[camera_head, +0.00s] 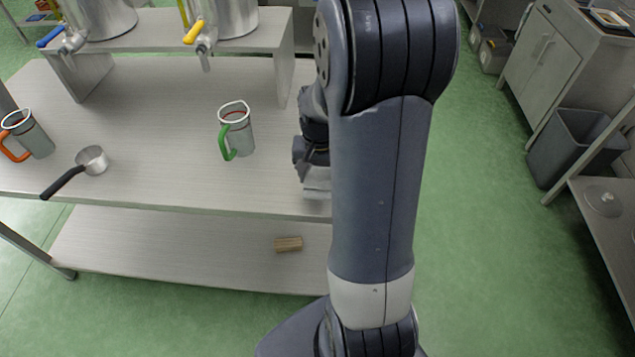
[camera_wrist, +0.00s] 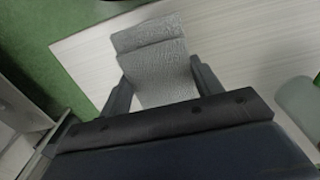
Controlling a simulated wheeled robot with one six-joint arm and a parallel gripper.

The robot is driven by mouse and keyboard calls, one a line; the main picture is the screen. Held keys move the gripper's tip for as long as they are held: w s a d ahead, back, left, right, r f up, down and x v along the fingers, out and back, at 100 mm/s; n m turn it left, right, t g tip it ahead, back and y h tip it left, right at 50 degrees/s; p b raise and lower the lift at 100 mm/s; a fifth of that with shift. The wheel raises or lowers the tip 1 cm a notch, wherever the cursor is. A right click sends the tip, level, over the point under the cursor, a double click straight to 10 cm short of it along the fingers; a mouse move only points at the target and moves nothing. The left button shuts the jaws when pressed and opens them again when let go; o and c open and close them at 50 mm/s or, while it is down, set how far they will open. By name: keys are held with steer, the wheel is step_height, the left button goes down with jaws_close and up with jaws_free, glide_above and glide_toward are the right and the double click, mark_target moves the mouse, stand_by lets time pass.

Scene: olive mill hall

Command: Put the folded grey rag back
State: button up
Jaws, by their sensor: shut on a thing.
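The folded grey rag (camera_wrist: 155,65) shows in the wrist view between the two fingers of my gripper (camera_wrist: 163,88), which is shut on it. Behind the rag is the pale bench top (camera_wrist: 230,30). In the head view the rag (camera_head: 317,184) shows as a light grey patch just left of my arm, near the front edge of the bench (camera_head: 180,185). My arm hides most of the gripper (camera_head: 313,165) there. I cannot tell whether the rag touches the bench.
A green-handled jug (camera_head: 237,130), an orange-handled jug (camera_head: 32,135) and a black-handled scoop (camera_head: 92,160) stand on the bench. Two steel tanks with taps are on a raised shelf (camera_head: 160,35). A wooden block (camera_head: 288,244) lies on the lower shelf. A grey bin (camera_head: 565,145) stands at right.

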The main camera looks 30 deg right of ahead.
mark_target(319, 186)
steer(key=shift+f, duration=2.05)
steer(key=shift+f, duration=0.25)
steer(key=o, duration=0.9)
steer(key=shift+r, duration=0.15)
steer(key=shift+o, duration=0.2)
step_height(319, 186, up, 12)
steer(key=shift+r, duration=0.15)
